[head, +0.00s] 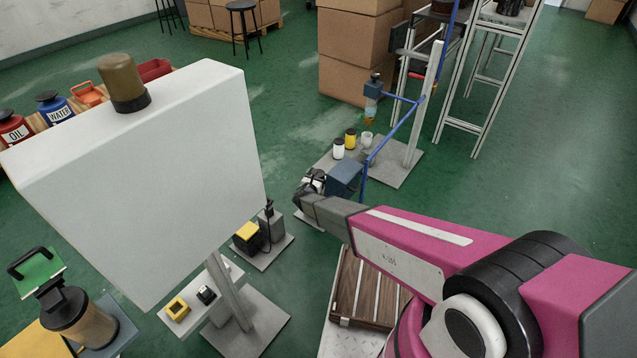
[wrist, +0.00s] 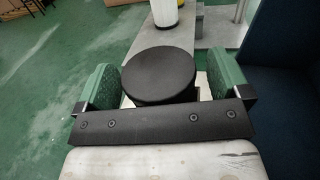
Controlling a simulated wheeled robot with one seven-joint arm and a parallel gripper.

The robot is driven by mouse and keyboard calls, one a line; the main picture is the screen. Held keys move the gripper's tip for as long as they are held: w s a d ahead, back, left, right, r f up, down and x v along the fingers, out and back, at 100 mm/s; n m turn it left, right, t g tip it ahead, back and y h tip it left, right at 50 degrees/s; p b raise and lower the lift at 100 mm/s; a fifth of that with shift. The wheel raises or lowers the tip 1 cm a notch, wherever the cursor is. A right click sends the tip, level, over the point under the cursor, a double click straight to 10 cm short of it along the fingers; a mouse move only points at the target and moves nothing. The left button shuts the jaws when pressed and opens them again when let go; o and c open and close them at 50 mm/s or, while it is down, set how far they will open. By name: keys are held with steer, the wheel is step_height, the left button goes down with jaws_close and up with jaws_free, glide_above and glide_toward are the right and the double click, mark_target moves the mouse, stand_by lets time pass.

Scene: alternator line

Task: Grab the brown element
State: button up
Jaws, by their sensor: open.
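My gripper (head: 310,182) is at the end of my outstretched arm, beside a dark blue block (head: 345,177) in the head view. In the wrist view its two green-padded fingers are apart, with a round black top (wrist: 160,75) between them. A gap shows on at least the right side of that top. The body under it is hidden, so I cannot tell its colour. A brown cylinder (head: 122,80) with a black base stands on a large white box at the upper left, far from my gripper. A tan-brown jar with a black top (head: 85,322) stands at the lower left.
A blue stand (head: 400,133) rises there. The white box (head: 150,190) fills the left. Green floor lies open at right.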

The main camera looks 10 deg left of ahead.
steer(key=c, duration=1)
steer(key=shift+c, duration=0.2)
steer(key=shift+r, duration=0.1)
